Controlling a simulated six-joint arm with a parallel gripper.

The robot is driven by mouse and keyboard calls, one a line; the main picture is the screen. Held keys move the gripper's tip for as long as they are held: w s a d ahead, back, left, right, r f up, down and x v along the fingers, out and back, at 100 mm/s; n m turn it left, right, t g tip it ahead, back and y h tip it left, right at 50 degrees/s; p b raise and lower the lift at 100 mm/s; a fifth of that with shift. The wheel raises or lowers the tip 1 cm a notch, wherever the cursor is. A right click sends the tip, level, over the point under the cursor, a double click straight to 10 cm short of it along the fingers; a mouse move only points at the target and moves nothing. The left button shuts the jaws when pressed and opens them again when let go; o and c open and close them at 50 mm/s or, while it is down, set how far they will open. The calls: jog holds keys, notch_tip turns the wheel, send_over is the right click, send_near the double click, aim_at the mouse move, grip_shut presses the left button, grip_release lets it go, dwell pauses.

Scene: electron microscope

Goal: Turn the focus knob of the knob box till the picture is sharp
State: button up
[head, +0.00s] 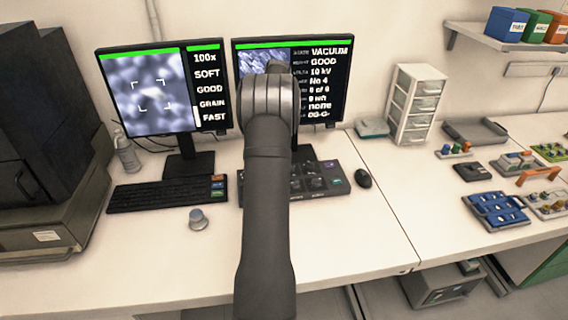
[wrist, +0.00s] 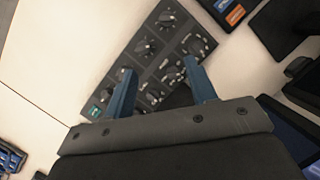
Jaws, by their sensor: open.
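The knob box (head: 322,170) is a dark panel below the right monitor; my arm hides its middle in the head view. In the wrist view the knob box (wrist: 168,42) shows several round dark knobs with light markings. I cannot read which is the focus knob. My gripper (wrist: 161,82) is open, its two blue fingers apart over the near part of the box, with nothing seen held. Whether a finger touches a knob I cannot tell. The left monitor (head: 150,95) shows a blurred grey grain picture and the word SOFT.
The right monitor (head: 330,80) lists readings such as VACUUM GOOD. A keyboard (head: 165,195) and a small grey knob-like item (head: 198,219) lie left of my arm. A mouse (head: 363,179) sits right of the box. The desk front right of my arm is clear.

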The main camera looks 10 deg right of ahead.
jog(key=shift+s+d+n+t+h, duration=1.35)
jog(key=shift+s+d+n, duration=0.9)
jog(key=shift+d+n, duration=2.85)
jog(key=shift+n, duration=0.5)
jog(key=f, duration=1.1)
jog(key=a+f, duration=0.1)
jog(key=f, duration=0.4)
jog(key=shift+f, duration=0.2)
jog(key=c, duration=1)
